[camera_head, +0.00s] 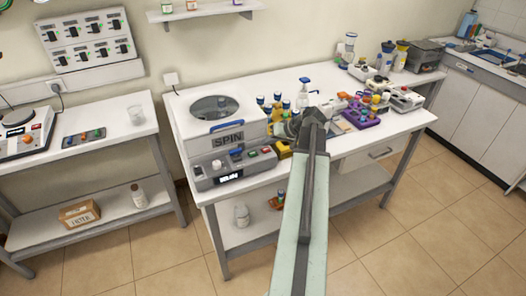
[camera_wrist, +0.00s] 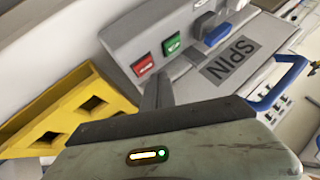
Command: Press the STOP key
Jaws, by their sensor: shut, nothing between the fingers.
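The centrifuge (camera_head: 215,125), marked SPIN, stands on the middle bench with a front control panel. Its panel carries a red key (camera_head: 266,151) and a green key (camera_head: 252,153) at the right end. In the wrist view the red key (camera_wrist: 144,65) and green key (camera_wrist: 171,43) sit side by side on the grey panel; their lettering is too small to read. My gripper (camera_head: 290,129) is to the right of the machine in the head view. In the wrist view my gripper (camera_wrist: 157,88) is shut and empty, its fingers pointing towards the panel below the keys. I cannot see contact.
A yellow rack (camera_wrist: 58,108) with square holes lies beside the panel in the wrist view. A blue lever (camera_wrist: 217,35) and a blue handle (camera_wrist: 282,84) stick out from the machine. Bottles and a purple rack (camera_head: 362,122) occupy the bench to the right.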

